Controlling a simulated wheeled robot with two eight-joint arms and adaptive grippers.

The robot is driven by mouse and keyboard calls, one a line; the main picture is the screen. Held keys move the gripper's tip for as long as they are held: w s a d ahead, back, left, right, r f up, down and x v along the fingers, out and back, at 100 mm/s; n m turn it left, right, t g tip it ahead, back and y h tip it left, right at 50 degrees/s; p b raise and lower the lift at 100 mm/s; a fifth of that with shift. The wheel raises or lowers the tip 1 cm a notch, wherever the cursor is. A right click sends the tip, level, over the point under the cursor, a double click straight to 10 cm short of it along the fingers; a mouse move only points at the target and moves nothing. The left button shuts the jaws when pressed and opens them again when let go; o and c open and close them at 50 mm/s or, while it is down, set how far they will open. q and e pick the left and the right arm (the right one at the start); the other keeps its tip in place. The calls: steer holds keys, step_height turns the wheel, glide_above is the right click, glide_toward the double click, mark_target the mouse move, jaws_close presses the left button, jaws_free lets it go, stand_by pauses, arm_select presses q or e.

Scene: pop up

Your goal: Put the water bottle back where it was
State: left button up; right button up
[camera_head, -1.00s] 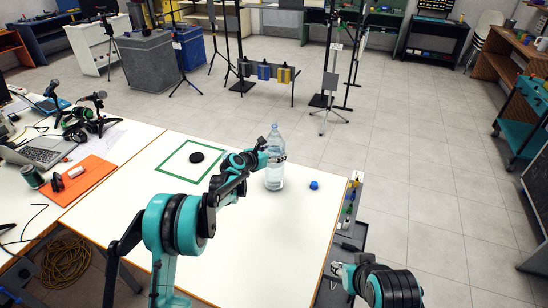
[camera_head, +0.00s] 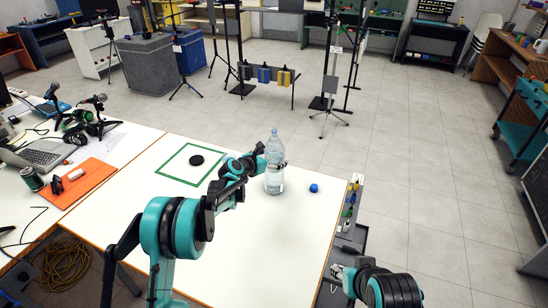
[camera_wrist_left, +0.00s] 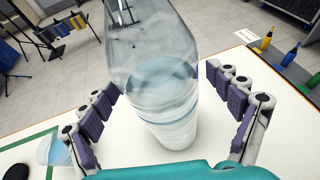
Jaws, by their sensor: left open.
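The clear water bottle (camera_head: 273,182) stands upright on the white table, outside the green square outline (camera_head: 161,164), to its right. My left gripper (camera_head: 275,163) is at the bottle's middle. In the left wrist view the bottle (camera_wrist_left: 160,85) stands between the spread fingers of my left gripper (camera_wrist_left: 165,105), with gaps on both sides. It holds some water. A black disc (camera_head: 196,160) lies inside the green square. My right gripper (camera_head: 338,271) is low, beyond the table's right edge; its fingers are too small to read.
A rack of coloured items (camera_head: 351,200) lines the table's right edge. A laptop (camera_head: 42,153), an orange mat (camera_head: 88,178) and a can (camera_head: 33,178) are at the left. The table's front is clear.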

arm_select(q)
steer(key=s+a+r+m+g+y+p, duration=0.1)
steer(key=s+a+r+m, duration=0.3)
steer(key=s, duration=0.6)
steer(key=s+a+r+m+g+y+p, duration=0.1)
steer(key=s+a+r+m, duration=0.1)
steer(key=s+r+m, duration=0.5)
steer(key=s+a+r+m+y+p, duration=0.1)
steer(key=s+a+r+m, duration=0.2)
steer(key=s, duration=0.9)
steer(key=s+a+f+m+y, duration=0.1)
steer(key=s+a+f+m, duration=0.1)
steer(key=s+m, duration=0.3)
steer(key=s+a+f+m+g+y, duration=0.1)
steer(key=s+a+f+m+y, duration=0.1)
steer(key=s+m, duration=0.3)
steer(key=s+a+f+m+g+y, duration=0.1)
steer(key=s+a+m, duration=0.3)
steer(key=s, duration=0.7)
steer(key=shift+f+m+y, duration=0.4)
